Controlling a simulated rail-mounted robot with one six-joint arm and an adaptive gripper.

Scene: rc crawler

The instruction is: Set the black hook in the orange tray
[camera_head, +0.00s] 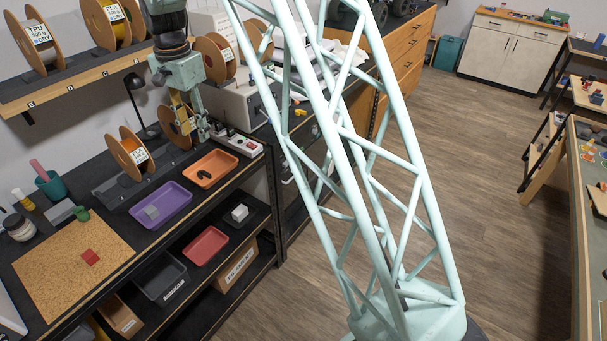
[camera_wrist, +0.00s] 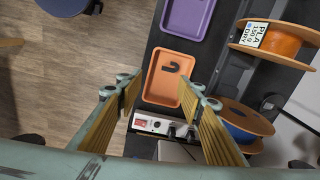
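The black hook (camera_head: 205,175) lies inside the orange tray (camera_head: 225,162) on the bench top. In the wrist view the hook (camera_wrist: 172,67) shows as a curved dark shape flat on the floor of the orange tray (camera_wrist: 154,96), touching no finger. My gripper (camera_head: 188,128) is above the bench, behind and left of the orange tray in the head view. In the wrist view my gripper (camera_wrist: 158,90) is open, its two yellow-padded fingers wide apart with nothing between them.
An orange spool (camera_head: 132,153) stands on the left. A red tray (camera_head: 206,246) and a dark tray (camera_head: 160,277) are on the lower shelf.

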